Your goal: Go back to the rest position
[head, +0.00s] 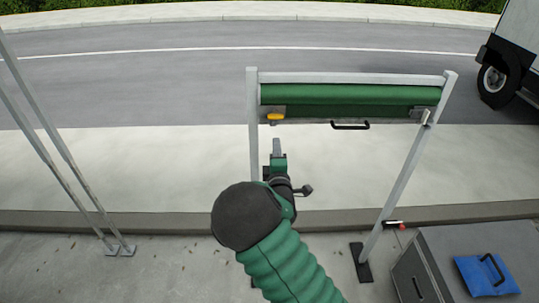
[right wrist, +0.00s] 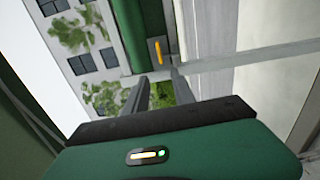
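My right gripper (head: 277,146) is in the middle of the head view, at the end of my green arm, just below the left end of a rolled green shutter (head: 350,95). In the right wrist view its two fingers (right wrist: 160,78) stand apart with nothing between them; greenery shows through the gap. A yellow tab (head: 275,116) sits at the shutter's lower left, just beyond the fingertips and apart from them. It also shows in the right wrist view (right wrist: 158,50). My left gripper is not in view.
A grey metal frame (head: 253,140) holds the shutter, which has a black handle (head: 350,126). A grey cabinet (head: 440,250) with a blue clipboard-like item (head: 487,273) stands lower right. Slanted poles (head: 65,150) stand at left. A truck wheel (head: 494,82) shows upper right.

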